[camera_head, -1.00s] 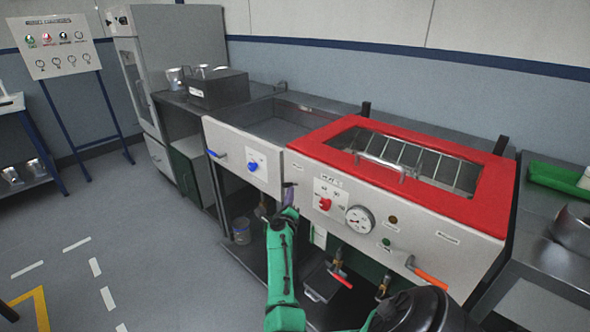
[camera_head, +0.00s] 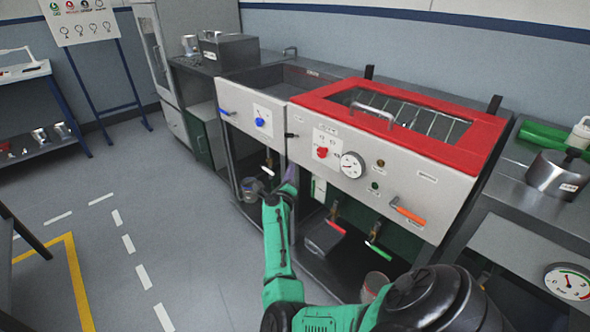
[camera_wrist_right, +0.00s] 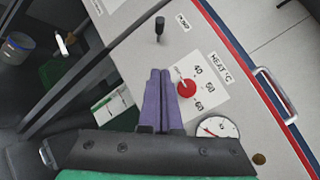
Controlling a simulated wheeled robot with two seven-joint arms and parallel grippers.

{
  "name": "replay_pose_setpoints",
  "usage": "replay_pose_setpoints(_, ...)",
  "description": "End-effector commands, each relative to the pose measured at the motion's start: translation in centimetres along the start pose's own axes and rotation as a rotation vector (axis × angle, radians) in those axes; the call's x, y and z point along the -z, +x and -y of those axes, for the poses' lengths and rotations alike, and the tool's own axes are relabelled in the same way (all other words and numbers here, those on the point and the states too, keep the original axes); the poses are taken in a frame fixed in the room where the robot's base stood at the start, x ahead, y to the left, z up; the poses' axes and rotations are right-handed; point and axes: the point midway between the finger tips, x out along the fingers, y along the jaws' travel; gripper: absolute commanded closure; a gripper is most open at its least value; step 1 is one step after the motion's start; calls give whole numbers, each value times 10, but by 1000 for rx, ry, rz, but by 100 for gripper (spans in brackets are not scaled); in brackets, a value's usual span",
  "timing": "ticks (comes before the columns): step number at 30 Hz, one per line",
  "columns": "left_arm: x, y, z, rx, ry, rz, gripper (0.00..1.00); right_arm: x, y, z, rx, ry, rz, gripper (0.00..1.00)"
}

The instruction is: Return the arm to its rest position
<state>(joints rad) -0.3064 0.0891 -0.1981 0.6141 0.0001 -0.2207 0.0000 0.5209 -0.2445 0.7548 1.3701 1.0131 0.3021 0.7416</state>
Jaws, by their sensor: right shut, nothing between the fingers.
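My right arm (camera_head: 277,245) is green and reaches up from the bottom of the head view. Its gripper (camera_head: 290,178) is in front of the washing unit's front panel, near the lower left of the red-lidded section. In the right wrist view its purple fingers (camera_wrist_right: 160,80) lie side by side, shut and empty. They point at the panel beside the red heat knob (camera_wrist_right: 187,88); I cannot tell whether they touch it. The knob also shows in the head view (camera_head: 322,153). My left gripper is not in view.
The red lid (camera_head: 330,97) is closed on the unit. A dial gauge (camera_head: 352,165) and an orange-handled lever (camera_head: 408,215) are on the front panel. Pipes with valves and a bucket (camera_head: 374,285) are below. A metal pot (camera_head: 556,174) stands at right. Open floor (camera_head: 180,240) lies to the left.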

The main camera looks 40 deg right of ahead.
Motion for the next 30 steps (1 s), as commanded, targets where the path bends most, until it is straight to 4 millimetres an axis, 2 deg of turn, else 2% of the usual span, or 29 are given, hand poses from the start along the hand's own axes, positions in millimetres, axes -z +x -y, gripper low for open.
replay_pose_setpoints(8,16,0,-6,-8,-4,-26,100,0,0,0,0,0,0,100)
replay_pose_setpoints(15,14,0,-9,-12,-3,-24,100,0,0,0,-1,-1,1,100)
replay_pose_setpoints(17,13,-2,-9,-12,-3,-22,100,-1,-2,-5,-15,-35,14,100)
replay_pose_setpoints(19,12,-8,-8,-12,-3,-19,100,-4,-12,-24,-73,-170,71,100)
replay_pose_setpoints(20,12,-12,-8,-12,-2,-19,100,-4,-20,-38,-111,-263,111,100)
replay_pose_setpoints(23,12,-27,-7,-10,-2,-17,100,9,-64,-100,-279,-661,303,100)
replay_pose_setpoints(24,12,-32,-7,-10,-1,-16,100,23,-88,-127,-353,-831,393,100)
replay_pose_setpoints(26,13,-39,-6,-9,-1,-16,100,50,-128,-160,-456,-1064,531,100)
replay_pose_setpoints(27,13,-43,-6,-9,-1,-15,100,71,-155,-178,-521,-1205,623,100)
replay_pose_setpoints(29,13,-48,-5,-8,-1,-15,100,107,-196,-199,-613,-1397,759,100)
replay_pose_setpoints(30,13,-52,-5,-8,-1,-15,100,132,-223,-208,-671,-1516,854,100)
